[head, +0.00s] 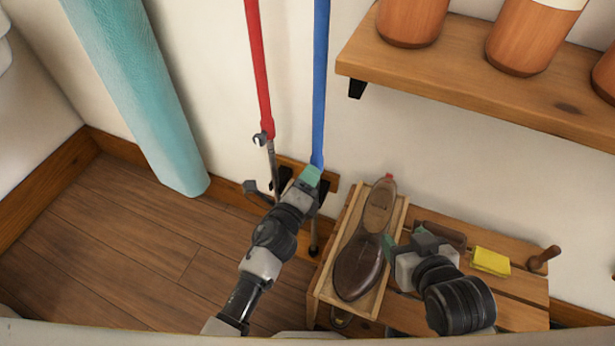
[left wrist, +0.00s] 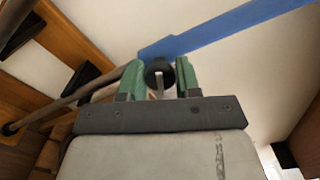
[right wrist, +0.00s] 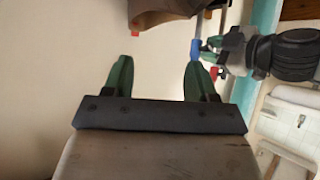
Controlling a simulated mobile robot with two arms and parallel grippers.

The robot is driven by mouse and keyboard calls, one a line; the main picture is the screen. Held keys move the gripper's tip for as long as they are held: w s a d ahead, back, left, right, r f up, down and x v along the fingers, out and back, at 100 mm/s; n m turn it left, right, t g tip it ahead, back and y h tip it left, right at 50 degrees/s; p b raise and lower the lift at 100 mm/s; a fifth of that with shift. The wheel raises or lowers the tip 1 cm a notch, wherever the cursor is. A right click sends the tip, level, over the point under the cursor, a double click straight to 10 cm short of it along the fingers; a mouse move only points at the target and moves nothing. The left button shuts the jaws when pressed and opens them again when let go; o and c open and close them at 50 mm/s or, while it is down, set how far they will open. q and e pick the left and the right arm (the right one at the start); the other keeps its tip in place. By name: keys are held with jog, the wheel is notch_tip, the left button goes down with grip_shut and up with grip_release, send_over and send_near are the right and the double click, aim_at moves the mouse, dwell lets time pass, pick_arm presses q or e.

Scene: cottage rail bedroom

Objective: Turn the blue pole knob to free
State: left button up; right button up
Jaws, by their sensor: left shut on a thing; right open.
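The blue pole (head: 320,90) stands upright against the wall in the head view, and its blue part also crosses the left wrist view (left wrist: 225,35). Its round black knob (left wrist: 160,72) sits between the green fingers of my left gripper (left wrist: 160,78), which is shut on it. In the head view my left gripper (head: 309,177) is at the lower end of the blue part and hides the knob. My right gripper (head: 388,243) is open and empty above the bench, beside the brown shoe; its fingers show apart in the right wrist view (right wrist: 158,78).
A red pole (head: 258,70) with its own clamp (head: 262,138) stands left of the blue one. A teal roll (head: 140,95) leans further left. A wooden bench (head: 510,312) holds a brown shoe (head: 362,262) and a yellow block (head: 490,261). A shelf (head: 450,85) with jars juts out above.

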pick_arm(q)
jog(key=shift+n+p, duration=0.35)
jog(key=shift+n, duration=2.05)
pick_arm(e)
jog(key=shift+s+d+f+g+h, duration=0.15)
jog(key=shift+s+d+f+g, duration=0.2)
jog(key=shift+s+g, duration=0.25)
jog(key=shift+s+d+f+g+h, duration=0.15)
jog(key=shift+s+d+f+g, duration=0.05)
jog(key=shift+s+f+g, duration=0.3)
jog(key=shift+s, duration=0.1)
pick_arm(q)
jog(key=o, duration=0.9)
jog(key=shift+o, duration=0.2)
jog(key=p+v, duration=0.1)
jog(key=v, duration=0.9)
jog(key=shift+s+a+p, duration=0.15)
jog(key=shift+s+p, duration=0.15)
jog(key=shift+s, duration=0.1)
pick_arm(e)
jog(key=s+d+f+g+h, duration=0.1)
jog(key=s+d+f+g, duration=0.1)
jog(key=s+g, duration=0.2)
jog(key=shift+s, duration=0.75)
